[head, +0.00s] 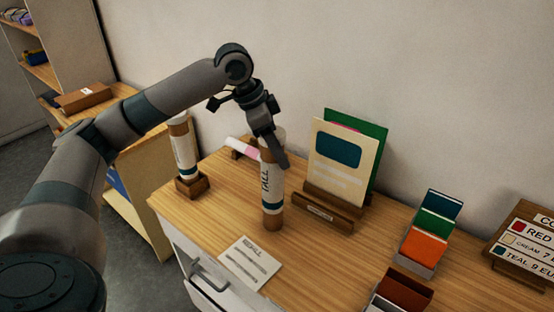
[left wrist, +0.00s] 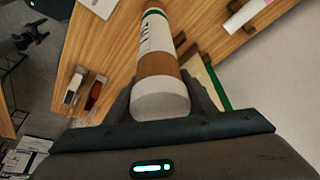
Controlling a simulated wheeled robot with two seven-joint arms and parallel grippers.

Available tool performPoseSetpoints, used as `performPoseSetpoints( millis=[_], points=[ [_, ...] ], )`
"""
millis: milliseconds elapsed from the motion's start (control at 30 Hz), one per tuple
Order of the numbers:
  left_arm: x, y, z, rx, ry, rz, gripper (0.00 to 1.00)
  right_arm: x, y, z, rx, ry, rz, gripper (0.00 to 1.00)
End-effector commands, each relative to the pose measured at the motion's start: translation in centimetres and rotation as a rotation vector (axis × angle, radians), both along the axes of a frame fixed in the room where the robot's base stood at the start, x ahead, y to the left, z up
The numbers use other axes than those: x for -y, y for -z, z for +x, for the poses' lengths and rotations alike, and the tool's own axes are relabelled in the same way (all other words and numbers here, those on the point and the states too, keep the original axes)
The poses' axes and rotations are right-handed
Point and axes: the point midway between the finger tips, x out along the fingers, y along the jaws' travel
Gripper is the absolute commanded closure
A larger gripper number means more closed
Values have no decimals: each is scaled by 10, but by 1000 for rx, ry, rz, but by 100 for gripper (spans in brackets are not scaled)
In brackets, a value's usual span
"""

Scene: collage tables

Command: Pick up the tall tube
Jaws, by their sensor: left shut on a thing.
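The tall tube (head: 270,190) is a white and brown cylinder with a teal band and the word TALL on its side. It stands upright on the wooden table, and its base appears to touch the top. My left gripper (head: 272,150) comes down from above and is shut on its upper part. In the left wrist view the tube (left wrist: 156,60) runs away from between the fingers, its white cap (left wrist: 160,104) close to the palm. My right gripper does not show in the head view; a dark gripper-like shape at the wrist view's upper left is unclear.
Another labelled tube (head: 183,148) stands in a wooden block at the left. A card stand (head: 334,212) is just right of the tall tube. A paper card (head: 250,262) lies in front. Colored card holders (head: 421,249) and a price sign (head: 524,250) are at the right.

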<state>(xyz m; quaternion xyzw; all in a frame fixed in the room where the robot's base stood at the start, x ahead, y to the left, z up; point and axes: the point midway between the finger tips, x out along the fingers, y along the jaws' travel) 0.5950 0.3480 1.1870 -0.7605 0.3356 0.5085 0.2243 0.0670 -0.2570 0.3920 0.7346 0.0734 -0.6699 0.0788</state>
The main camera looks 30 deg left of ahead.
Motion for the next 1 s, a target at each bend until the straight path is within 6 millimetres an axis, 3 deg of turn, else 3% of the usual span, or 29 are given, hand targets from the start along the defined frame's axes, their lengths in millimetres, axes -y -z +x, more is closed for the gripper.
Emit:
performPoseSetpoints(
  millis=[467,667,1000],
  points=[
    [1,-39,1,4,1,-2,88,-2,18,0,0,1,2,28],
    [27,-52,-1,5,4,-1,88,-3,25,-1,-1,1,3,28],
    [88,-89,-7,6,5,-2,88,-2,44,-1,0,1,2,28]
  ],
)
